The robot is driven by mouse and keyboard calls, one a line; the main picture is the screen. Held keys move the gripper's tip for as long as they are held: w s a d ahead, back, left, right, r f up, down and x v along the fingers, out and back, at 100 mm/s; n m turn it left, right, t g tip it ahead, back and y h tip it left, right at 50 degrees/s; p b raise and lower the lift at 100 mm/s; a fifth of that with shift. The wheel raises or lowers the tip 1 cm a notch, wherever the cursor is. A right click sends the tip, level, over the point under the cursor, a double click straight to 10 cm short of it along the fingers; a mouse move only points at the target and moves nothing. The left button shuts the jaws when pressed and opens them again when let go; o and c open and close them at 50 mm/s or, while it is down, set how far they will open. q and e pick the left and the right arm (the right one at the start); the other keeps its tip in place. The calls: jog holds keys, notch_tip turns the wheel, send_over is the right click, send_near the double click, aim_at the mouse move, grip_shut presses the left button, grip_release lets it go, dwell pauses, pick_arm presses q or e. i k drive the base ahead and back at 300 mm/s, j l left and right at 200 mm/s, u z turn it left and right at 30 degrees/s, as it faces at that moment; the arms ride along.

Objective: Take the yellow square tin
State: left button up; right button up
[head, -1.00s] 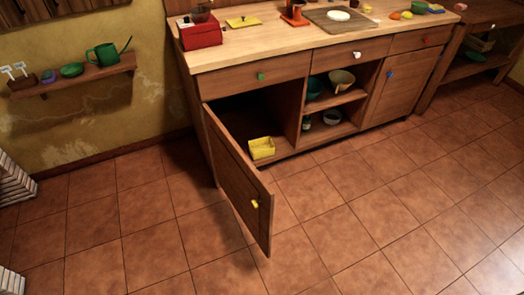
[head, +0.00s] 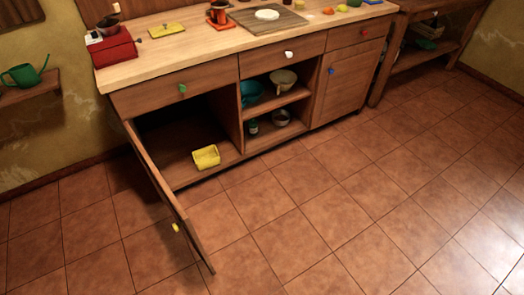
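The yellow square tin (head: 206,157) sits on the floor of the lower left cupboard (head: 181,176), near its front edge. Its open top faces up and the inside looks empty. The cupboard door (head: 167,194) with a yellow knob (head: 175,227) stands swung open to the left of the tin. Neither of my grippers shows in the head view.
Open shelves right of the cupboard hold a teal bowl (head: 251,93), a beige bowl (head: 284,79) and a small bottle (head: 253,127). A red box (head: 112,49) and a yellow lid-like piece (head: 167,30) are on the counter. The tiled floor (head: 330,215) in front is clear.

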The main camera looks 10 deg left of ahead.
aim_at(207, 157)
jog(key=i+l+z, duration=0.7)
jog(key=i+u, duration=0.4)
jog(key=i+l+u, duration=0.15)
jog(key=i+u, duration=0.25)
